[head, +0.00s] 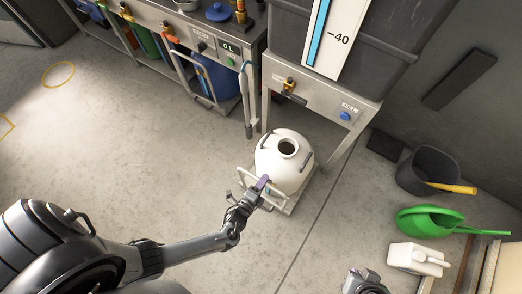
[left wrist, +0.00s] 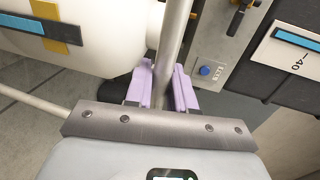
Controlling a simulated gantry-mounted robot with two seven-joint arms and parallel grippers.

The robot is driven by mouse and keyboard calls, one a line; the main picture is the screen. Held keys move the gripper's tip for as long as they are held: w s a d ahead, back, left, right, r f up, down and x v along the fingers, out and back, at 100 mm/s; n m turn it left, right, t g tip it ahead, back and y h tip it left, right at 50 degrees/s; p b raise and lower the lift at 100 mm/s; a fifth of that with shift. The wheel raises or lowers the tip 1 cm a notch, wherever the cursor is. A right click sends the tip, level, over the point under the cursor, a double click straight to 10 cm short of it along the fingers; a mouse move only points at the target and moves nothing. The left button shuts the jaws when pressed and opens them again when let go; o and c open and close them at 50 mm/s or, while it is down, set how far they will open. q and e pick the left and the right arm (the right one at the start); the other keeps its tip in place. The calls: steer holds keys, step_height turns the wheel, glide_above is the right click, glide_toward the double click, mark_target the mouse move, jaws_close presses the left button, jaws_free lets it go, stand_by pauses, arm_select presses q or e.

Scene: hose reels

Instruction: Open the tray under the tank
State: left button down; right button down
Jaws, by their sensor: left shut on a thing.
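The dark grey tank (head: 395,50) stands on a metal frame with a FILL button (head: 345,116). Below it, a low pale tray (head: 291,207) carries a round white vessel (head: 273,150) with an open top, at the front of the frame. A metal bar handle (head: 246,172) rises at the tray's near side. My left gripper (head: 263,184) is at this handle. In the left wrist view its purple fingers (left wrist: 163,85) are on either side of the metal bar (left wrist: 173,45), shut on it. Part of my right arm shows at the bottom edge; its fingers cannot be made out.
A metal workbench (head: 190,28) with a blue barrel (head: 217,78) beneath is at the back left. A black bucket (head: 424,168), a green watering can (head: 428,219) and a white jug (head: 417,259) stand on the right. The floor at left is clear.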

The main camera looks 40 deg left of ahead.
arm_select(q)
steer(key=c, duration=1.1)
jaws_free()
steer(key=shift+s, duration=0.1)
steer(key=s+r+p, duration=0.2)
steer(key=s+p, duration=0.1)
steer(key=s, duration=0.7)
steer(key=shift+s+d, duration=0.15)
steer(key=shift+s, duration=0.15)
steer(key=shift+r, duration=0.1)
